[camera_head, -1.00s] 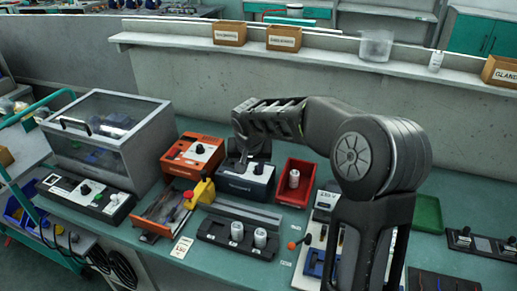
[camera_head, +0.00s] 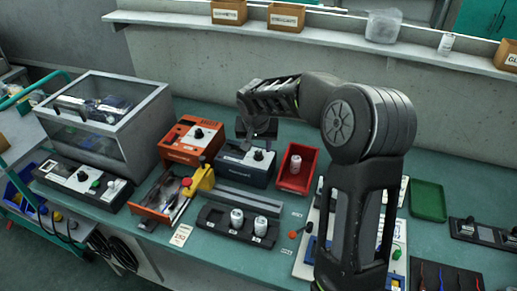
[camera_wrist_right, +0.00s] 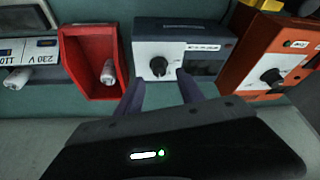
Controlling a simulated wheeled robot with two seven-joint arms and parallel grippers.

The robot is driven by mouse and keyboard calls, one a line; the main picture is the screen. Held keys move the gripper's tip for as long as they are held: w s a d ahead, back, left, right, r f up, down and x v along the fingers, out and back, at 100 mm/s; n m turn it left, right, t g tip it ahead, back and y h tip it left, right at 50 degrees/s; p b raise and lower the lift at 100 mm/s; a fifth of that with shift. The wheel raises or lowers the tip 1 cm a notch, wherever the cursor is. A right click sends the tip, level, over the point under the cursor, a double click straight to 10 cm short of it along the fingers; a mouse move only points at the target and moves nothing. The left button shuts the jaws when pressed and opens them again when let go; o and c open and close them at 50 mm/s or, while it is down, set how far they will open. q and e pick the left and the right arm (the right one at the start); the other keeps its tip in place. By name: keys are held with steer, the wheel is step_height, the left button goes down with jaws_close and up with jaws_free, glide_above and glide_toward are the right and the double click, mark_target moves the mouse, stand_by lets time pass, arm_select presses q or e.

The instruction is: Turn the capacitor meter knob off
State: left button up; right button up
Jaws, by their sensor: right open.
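The capacitor meter appears to be the dark blue box (camera_head: 243,170) with a black knob (camera_head: 258,155) on its pale face, in the middle of the bench. In the right wrist view the box (camera_wrist_right: 205,30) is at top centre, with its knob (camera_wrist_right: 158,66) upright between the fingertips in the picture. My right gripper (camera_wrist_right: 158,78) is open and empty, its two fingers reaching towards the knob from either side. Contact cannot be told. In the head view my right arm reaches over the box from the right and its fingers are hard to make out. My left gripper is not in view.
An orange instrument (camera_head: 190,141) with a knob stands left of the box, and a red bin (camera_head: 297,168) stands right of it. A black holder (camera_head: 215,214) with white cylinders and a yellow block (camera_head: 201,180) with a red button lie in front. A concrete wall rises behind.

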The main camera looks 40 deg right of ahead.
mark_target(259, 152)
steer(key=shift+x, duration=1.85)
steer(key=shift+c, duration=0.2)
jaws_close()
